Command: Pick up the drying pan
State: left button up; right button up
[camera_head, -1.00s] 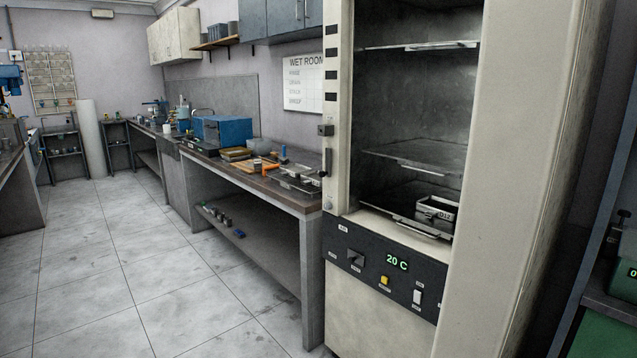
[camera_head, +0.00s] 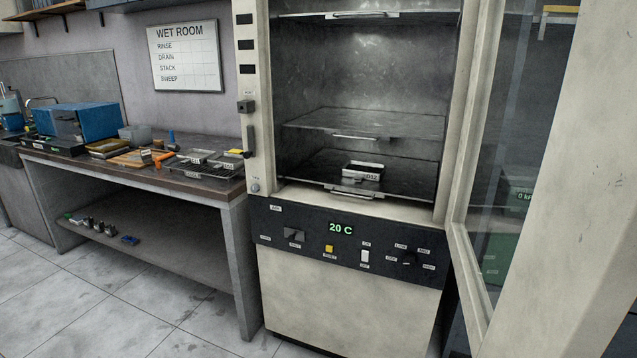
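A small light metal drying pan (camera_head: 363,171) with a label that seems to read D12 sits on the bottom shelf (camera_head: 320,169) of the drying oven. The oven (camera_head: 350,290) stands in front of me with its display at 20 C. Its door (camera_head: 545,200) hangs open to the right. More small pans (camera_head: 197,157) sit on a wire rack on the bench to the left. Neither of my grippers shows in the view.
The bench (camera_head: 150,177) left of the oven carries a blue box (camera_head: 87,121), boards and small tools. The open door borders the space on the right. A WET ROOM board (camera_head: 184,56) hangs on the wall. The floor at lower left is clear.

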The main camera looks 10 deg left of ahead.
aim_at(223, 161)
jog(key=i+j, duration=0.25)
jog(key=j, duration=0.2)
jog(key=i+j, duration=0.3)
jog(key=j, duration=0.15)
jog(key=i+j, duration=0.25)
jog(key=j, duration=0.2)
jog(key=i+j, duration=0.3)
jog(key=j, duration=0.2)
